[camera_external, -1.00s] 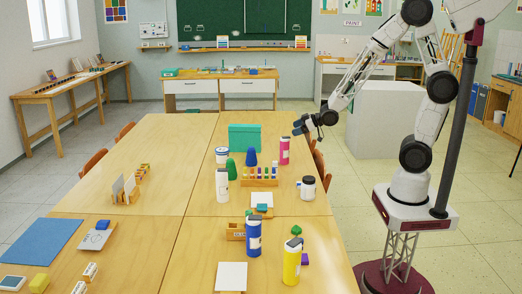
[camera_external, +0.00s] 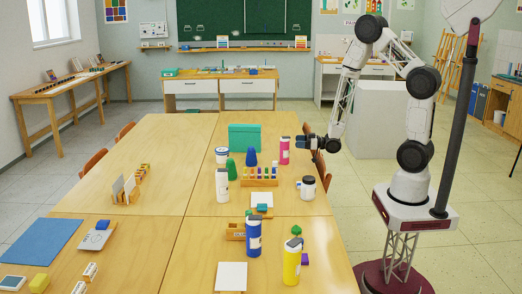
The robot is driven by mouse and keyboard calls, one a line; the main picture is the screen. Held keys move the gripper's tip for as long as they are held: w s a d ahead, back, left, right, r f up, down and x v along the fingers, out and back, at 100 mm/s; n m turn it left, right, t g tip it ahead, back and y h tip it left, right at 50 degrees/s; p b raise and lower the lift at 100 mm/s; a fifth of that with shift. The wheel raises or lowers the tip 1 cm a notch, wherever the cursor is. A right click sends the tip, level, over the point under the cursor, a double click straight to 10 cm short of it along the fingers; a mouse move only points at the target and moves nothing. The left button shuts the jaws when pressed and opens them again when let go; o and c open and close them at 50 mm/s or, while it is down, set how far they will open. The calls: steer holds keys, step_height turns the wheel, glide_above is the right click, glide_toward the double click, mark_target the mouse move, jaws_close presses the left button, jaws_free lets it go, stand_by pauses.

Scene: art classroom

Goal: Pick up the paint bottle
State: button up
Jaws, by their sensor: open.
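Several bottles that look like paint bottles stand upright on the wooden table: a pink bottle (camera_external: 285,152) at the back right, a white bottle (camera_external: 222,186) in the middle, a blue bottle (camera_external: 254,238) and a yellow bottle (camera_external: 292,264) nearer the front. Which one the task means, I cannot tell. My gripper (camera_external: 300,143) is open and points left at the table's right edge, just right of the upper part of the pink bottle. It appears to hold nothing. Whether its fingers touch or surround the pink bottle is too small to tell.
A teal box (camera_external: 244,138), a green cone (camera_external: 230,169), a blue cone (camera_external: 251,157) and a wooden rack (camera_external: 260,182) stand left of the pink bottle. A white jar with a dark lid (camera_external: 308,188) is in front of it. The left table half (camera_external: 150,150) has free room.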

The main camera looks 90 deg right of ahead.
mark_target(285, 141)
steer(key=shift+w, duration=0.15)
steer(key=shift+w+d, duration=0.1)
steer(key=shift+w, duration=1.1)
steer(key=shift+w, duration=2.6)
steer(key=shift+c, duration=0.4)
steer(key=c, duration=1.5)
